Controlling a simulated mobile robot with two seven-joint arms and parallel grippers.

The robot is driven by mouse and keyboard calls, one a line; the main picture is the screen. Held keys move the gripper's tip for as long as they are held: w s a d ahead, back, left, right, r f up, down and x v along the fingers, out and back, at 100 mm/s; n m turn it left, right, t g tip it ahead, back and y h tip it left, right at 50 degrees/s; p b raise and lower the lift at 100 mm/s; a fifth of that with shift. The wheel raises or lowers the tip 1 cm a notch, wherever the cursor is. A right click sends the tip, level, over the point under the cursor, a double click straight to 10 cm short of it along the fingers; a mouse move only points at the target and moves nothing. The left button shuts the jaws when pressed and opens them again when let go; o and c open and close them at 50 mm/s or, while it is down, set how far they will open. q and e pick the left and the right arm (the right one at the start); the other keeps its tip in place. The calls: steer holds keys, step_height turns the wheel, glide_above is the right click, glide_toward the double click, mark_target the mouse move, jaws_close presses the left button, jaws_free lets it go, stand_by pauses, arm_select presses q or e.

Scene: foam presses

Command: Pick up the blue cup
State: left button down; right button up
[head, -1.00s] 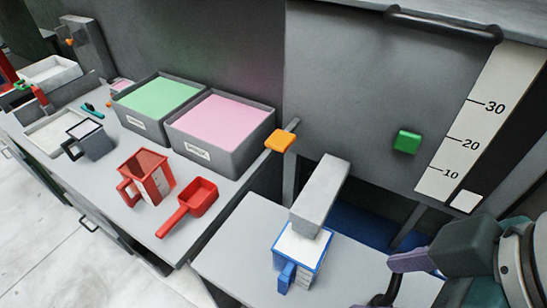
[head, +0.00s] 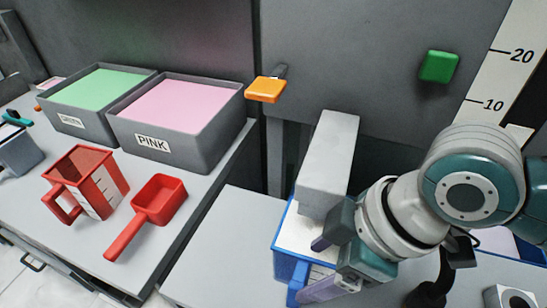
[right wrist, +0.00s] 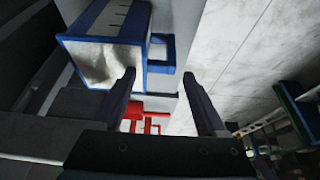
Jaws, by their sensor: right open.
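The blue cup (head: 285,262), square with blue edges and white contents, stands under a grey block on the light table. The right arm partly hides it in the head view. Its blue handle (head: 297,284) is on the near side. In the right wrist view the cup (right wrist: 105,52) is at upper left, with its handle (right wrist: 162,52) on its right side. My right gripper (head: 324,264) is open beside the cup's near right side. In the wrist view, its fingers (right wrist: 164,98) are apart with nothing between them. My left gripper is out of view.
The grey block (head: 328,165) overhangs the cup. An orange button (head: 266,89) and a green button (head: 439,66) are on the machine. A red cup (head: 88,180), red scoop (head: 158,199), pink bin (head: 218,137) and green bin (head: 60,112) stand on the left counter.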

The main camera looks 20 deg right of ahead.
mark_target(302, 274)
steer(key=b+x, duration=0.1)
steer(key=x, duration=0.4)
steer(key=shift+a+f, duration=0.1)
steer(key=shift+f, duration=0.05)
jaws_close()
stand_by(0.4)
